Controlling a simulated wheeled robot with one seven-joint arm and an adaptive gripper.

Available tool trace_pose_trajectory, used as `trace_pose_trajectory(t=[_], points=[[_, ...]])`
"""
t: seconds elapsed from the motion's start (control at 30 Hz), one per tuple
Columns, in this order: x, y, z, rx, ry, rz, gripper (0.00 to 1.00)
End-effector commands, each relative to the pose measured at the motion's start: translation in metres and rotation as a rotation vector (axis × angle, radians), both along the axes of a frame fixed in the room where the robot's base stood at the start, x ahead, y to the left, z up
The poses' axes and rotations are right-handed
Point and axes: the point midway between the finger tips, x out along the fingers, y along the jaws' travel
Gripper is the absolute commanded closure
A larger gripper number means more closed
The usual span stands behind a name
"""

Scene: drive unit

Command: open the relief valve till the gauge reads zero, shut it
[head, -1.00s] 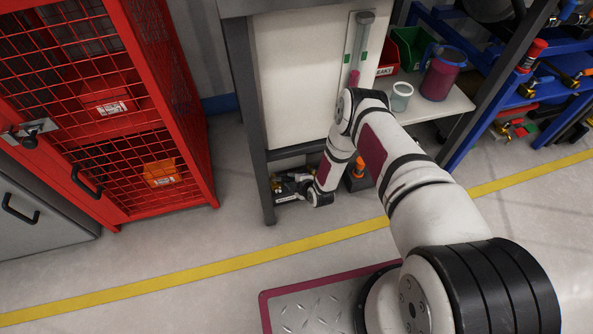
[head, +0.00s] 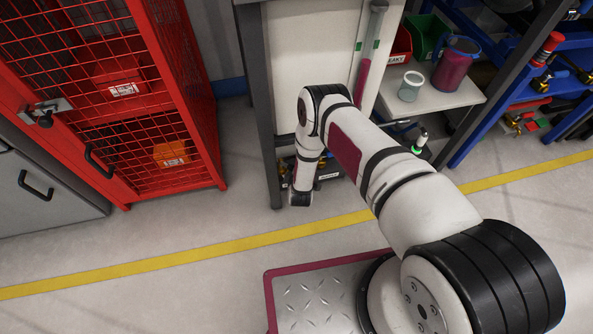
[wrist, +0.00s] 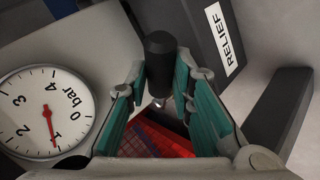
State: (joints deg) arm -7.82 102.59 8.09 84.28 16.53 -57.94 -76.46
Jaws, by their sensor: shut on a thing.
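In the wrist view my gripper (wrist: 163,108) has its teal-padded fingers on both sides of a black, round-ended handle (wrist: 160,48) and is shut on it. A dark block beside it carries a white RELIEF label (wrist: 230,43). The round white gauge (wrist: 45,112) is at the left, partly cut off by the frame edge; its red needle points at about 1 bar. In the head view my gripper is hidden behind my arm, low by the bench leg.
A bench with a pale panel (head: 312,50) stands above my wrist. A red mesh cabinet (head: 120,100) is to the left. A lower shelf (head: 450,97) holds a clear cup (head: 410,86) and a magenta-filled jug (head: 455,65). Floor in front is clear around the yellow line (head: 200,256).

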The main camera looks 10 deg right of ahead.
Motion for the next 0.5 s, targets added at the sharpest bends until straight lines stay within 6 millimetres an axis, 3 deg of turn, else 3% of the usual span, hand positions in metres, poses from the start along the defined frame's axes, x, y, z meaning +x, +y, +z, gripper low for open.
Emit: trace_pose_trajectory(t=[0.27, 0.3, 0.33, 0.37, 0.5], points=[[0.0006, -0.0001, 0.0000, 0.000, 0.000, 0.000, 1.00], [0.0006, 0.0000, 0.0001, 0.001, 0.000, 0.001, 0.70], [0.0006, 0.0000, 0.0001, 0.001, 0.000, 0.001, 0.63], [0.0006, 0.0001, 0.0001, 0.001, 0.000, 0.001, 0.58], [0.0005, 0.0001, 0.0001, 0.001, 0.000, 0.001, 0.58]])
